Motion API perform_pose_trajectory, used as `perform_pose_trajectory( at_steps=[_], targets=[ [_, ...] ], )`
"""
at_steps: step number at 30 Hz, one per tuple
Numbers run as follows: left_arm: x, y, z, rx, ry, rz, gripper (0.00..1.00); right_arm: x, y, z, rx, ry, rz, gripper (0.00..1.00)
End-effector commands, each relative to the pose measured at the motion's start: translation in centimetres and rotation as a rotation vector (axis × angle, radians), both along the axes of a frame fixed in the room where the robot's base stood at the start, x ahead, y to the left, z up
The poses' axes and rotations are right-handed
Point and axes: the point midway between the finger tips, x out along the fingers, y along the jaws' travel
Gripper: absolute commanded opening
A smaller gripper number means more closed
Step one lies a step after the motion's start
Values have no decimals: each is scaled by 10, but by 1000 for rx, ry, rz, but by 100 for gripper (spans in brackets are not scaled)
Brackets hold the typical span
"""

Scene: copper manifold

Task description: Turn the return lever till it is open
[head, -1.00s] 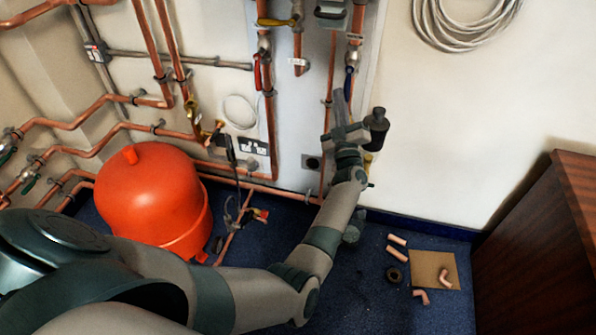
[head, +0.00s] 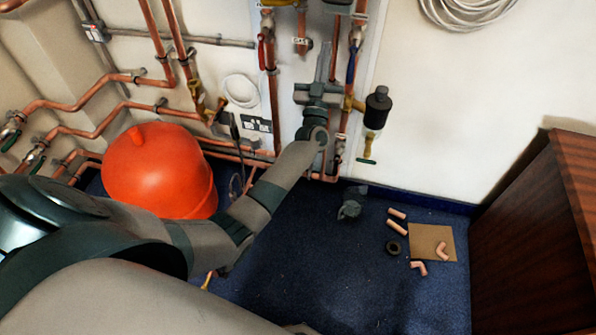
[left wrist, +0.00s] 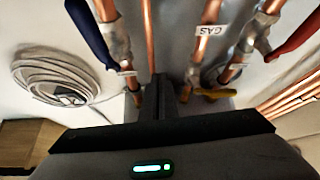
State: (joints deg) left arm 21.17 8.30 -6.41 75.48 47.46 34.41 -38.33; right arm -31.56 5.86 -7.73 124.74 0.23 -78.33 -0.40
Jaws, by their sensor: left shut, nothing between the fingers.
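The blue lever (head: 351,66), which I take for the return lever, hangs from a valve on the right-hand copper pipe, roughly along that pipe. I read no label on it. In the left wrist view the blue lever (left wrist: 91,32) is at upper left, slanting beside its pipe. My left gripper (head: 329,50) points up at the wall, just left of the blue lever in the head view, fingers shut and empty. In the left wrist view the shut fingers (left wrist: 159,95) show a gap to the lever; contact is not visible. My right gripper is not in view.
A red lever (head: 262,53) hangs on a pipe further left. A yellow lever (left wrist: 214,93) and GAS label (left wrist: 210,31) show between. A black cylinder (head: 377,106) juts out right of the gripper. An orange vessel (head: 158,170) and a wooden cabinet (head: 530,225) flank the floor.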

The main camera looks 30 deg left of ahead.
Motion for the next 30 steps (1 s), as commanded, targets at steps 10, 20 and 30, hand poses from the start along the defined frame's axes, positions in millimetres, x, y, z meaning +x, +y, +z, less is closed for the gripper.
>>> perform_pose_trajectory(
  at_steps=[10,20,30],
  targets=[
    [-14,1,39,12,4,1,0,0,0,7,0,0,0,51],
    [-58,-14,6,12,6,1,0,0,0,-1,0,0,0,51],
    [-91,-29,-22,-9,28,-55,0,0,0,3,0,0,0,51]
  ],
)
